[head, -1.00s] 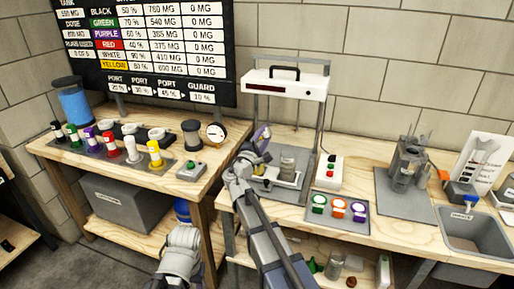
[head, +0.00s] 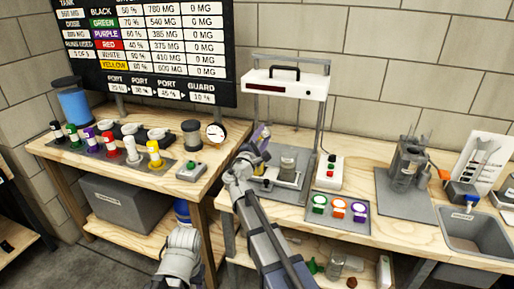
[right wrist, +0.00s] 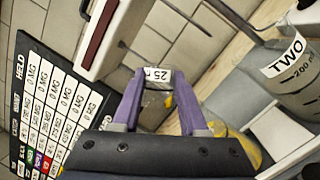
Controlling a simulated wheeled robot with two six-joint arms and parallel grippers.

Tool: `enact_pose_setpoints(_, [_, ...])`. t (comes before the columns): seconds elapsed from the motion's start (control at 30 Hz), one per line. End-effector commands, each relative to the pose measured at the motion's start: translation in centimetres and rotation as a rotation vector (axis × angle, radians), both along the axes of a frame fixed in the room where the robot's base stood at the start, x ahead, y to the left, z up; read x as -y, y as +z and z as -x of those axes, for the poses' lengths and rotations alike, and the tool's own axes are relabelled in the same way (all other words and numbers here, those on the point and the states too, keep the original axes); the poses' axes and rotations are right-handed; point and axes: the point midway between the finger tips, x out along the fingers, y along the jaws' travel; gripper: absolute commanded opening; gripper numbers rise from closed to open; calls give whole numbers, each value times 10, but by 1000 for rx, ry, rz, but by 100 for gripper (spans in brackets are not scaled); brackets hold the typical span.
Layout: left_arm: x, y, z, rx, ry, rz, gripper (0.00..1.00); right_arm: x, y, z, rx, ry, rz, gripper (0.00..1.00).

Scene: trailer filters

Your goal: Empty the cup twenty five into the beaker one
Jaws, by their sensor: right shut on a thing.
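My right gripper (right wrist: 157,100) has purple fingers and is shut on a small clear cup (right wrist: 157,76) with a white label reading 25. In the head view the right gripper (head: 262,137) is raised left of a glass beaker (head: 288,166), which stands on the platform under the white-topped frame. The cup is too small to make out there. In the right wrist view a beaker marked TWO (right wrist: 293,72) stands to the right, apart from the cup. I see no label reading ONE. My left gripper (head: 182,208) is low before the bench, its fingers largely hidden.
The white-topped frame (head: 285,84) rises close above my right gripper. Colored bottles (head: 154,154) and a gauge (head: 215,132) stand on the left bench. Farther right are glassware (head: 407,163) and a sink (head: 474,230).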

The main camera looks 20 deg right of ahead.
Motion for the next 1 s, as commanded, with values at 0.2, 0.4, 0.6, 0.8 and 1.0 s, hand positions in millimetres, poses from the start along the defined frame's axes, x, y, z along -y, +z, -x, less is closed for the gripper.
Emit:
enact_pose_setpoints(0.2, [0, -1, 0, 0, 0, 0, 50, 0, 0, 0, -6, 0, 17, 0])
enact_pose_setpoints(0.4, [0, -2, 0, 0, 0, 0, 50, -1, 0, 0, -13, 0, 35, 0])
enact_pose_setpoints(0.6, [0, -3, 0, 0, 0, 0, 50, -2, 1, -1, -18, 0, 52, 0])
enact_pose_setpoints(0.8, [0, -4, 0, 0, 0, 0, 50, -2, 1, -1, -25, 0, 68, 0])
enact_pose_setpoints(1.0, [0, -5, 0, 0, 0, 0, 50, -3, 1, -1, -31, 0, 85, 0])
